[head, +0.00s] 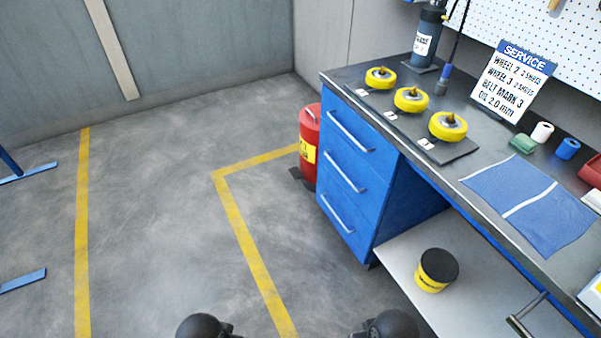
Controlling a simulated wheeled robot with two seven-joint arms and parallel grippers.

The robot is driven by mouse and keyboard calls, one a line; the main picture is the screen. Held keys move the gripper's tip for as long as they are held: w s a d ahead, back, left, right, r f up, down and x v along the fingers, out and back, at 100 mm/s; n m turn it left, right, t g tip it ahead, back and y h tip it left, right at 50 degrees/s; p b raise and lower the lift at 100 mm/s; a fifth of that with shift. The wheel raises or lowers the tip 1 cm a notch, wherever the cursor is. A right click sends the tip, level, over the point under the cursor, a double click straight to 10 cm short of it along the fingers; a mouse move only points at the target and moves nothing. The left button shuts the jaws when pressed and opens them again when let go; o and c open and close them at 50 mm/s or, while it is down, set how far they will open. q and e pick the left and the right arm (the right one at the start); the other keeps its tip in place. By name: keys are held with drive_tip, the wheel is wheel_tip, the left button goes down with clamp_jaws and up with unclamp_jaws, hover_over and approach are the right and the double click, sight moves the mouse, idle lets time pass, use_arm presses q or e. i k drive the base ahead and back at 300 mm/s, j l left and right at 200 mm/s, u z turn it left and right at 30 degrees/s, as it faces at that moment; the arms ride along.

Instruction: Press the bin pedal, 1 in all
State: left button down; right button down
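The red bin (309,137) with a yellow label stands on the floor, against the left side of the blue drawer cabinet. The cabinet hides part of its right side. A dark flat piece that looks like the pedal (298,178) sticks out at the foot of the bin, on its left front. Nothing touches it. Two dark rounded parts of my own arms show at the bottom edge, well short of the bin. Neither of my grippers is in view.
The blue drawer cabinet (347,174) and workbench fill the right side. A lower shelf (400,262) holds a yellow pot with a black lid (437,270). Yellow lines (245,232) mark the floor. The floor left of the cabinet is clear. Blue stand feet (22,280) lie far left.

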sight(295, 172)
drive_tip(key=i+z, duration=0.25)
drive_tip(key=i, duration=0.15)
drive_tip(key=i+j+z, duration=0.4)
drive_tip(key=i+z, duration=0.15)
drive_tip(key=i, duration=0.15)
